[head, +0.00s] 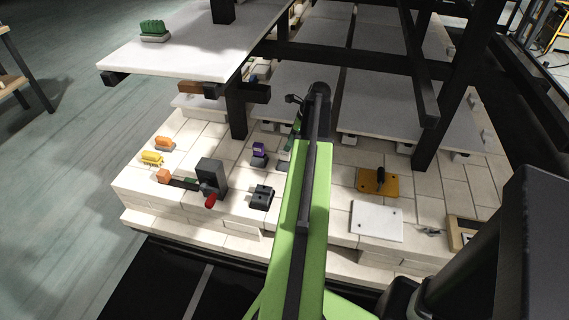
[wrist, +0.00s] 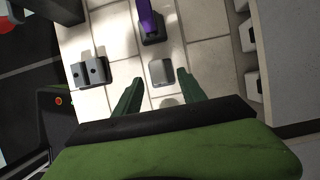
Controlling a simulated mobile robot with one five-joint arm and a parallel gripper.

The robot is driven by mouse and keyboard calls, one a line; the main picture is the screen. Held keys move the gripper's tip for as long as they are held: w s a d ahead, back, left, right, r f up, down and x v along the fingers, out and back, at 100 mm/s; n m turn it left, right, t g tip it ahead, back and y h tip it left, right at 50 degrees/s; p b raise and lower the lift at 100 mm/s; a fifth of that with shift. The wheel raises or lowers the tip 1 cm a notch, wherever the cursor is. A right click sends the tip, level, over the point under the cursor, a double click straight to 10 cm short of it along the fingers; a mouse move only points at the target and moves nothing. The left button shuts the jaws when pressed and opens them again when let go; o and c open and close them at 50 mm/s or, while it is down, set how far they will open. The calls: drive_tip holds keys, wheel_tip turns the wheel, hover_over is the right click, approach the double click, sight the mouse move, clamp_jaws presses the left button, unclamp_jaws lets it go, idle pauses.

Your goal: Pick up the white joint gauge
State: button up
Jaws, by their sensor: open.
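My gripper (wrist: 160,78) is open and empty, with one dark green finger to either side of the block's near end. I cannot tell how far above the bricks the fingertips are, and I see no contact.
A purple piece on a dark base (wrist: 151,25) stands just beyond the block. A dark two-holed block (wrist: 90,71) is to the left. A pale kiln shelf (wrist: 290,60) is close on the right. A white plate (head: 377,221) lies right of my arm.

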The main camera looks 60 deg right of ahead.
sight(285, 158)
drive_tip(key=shift+w+f, duration=0.15)
drive_tip(key=shift+f, duration=0.15)
drive_tip(key=b+x, duration=0.5)
drive_tip(key=shift+a+f, duration=0.2)
drive_tip(key=shift+r, duration=0.2)
clamp_jaws()
